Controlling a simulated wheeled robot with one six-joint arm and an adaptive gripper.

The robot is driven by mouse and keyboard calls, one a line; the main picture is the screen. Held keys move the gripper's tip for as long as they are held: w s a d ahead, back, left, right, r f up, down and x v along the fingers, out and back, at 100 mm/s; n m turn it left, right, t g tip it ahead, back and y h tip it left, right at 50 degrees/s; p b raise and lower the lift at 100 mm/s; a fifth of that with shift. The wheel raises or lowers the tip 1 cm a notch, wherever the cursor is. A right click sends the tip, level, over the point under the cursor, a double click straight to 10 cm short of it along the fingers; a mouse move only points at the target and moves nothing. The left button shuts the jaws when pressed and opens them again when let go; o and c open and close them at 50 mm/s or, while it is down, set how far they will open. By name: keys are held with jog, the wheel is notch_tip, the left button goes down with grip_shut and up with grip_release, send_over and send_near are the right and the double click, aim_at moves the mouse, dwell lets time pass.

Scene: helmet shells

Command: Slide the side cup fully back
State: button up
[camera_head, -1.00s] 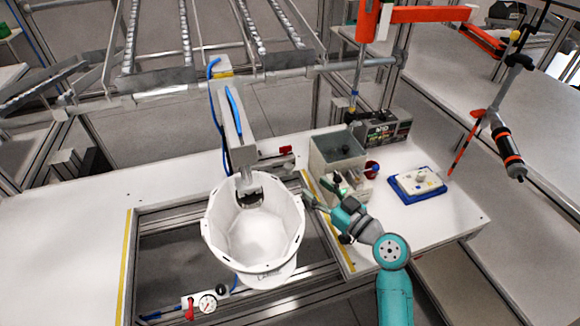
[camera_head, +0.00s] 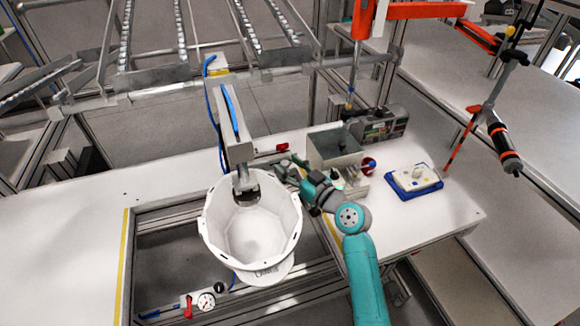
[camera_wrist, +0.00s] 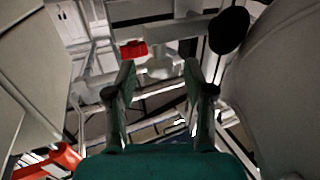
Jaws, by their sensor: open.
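The white helmet shell (camera_head: 262,238) sits open side up on the fixture in the head view. A grey clamp head (camera_head: 246,188) on the post reaches into its far rim. In the wrist view the shell's pale side (camera_wrist: 285,85) fills the right edge. A black round pad (camera_wrist: 229,30) stands beside it at the upper right; it may be the side cup, but I cannot tell for sure. My gripper (camera_head: 284,168) is open to the right of the shell's far rim. Its two fingers (camera_wrist: 160,85) have nothing between them in the wrist view.
A grey bin (camera_head: 335,150) stands just right of my gripper. A red block (camera_head: 283,147) lies behind it and also shows in the wrist view (camera_wrist: 133,49). A blue tray (camera_head: 415,183) is farther right. The left table top (camera_head: 70,225) is clear.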

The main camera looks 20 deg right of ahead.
grip_shut()
jog(key=w, duration=0.3)
jog(key=shift+r, duration=0.15)
grip_release()
jog(key=shift+w, duration=0.2)
jog(key=v, duration=1.2)
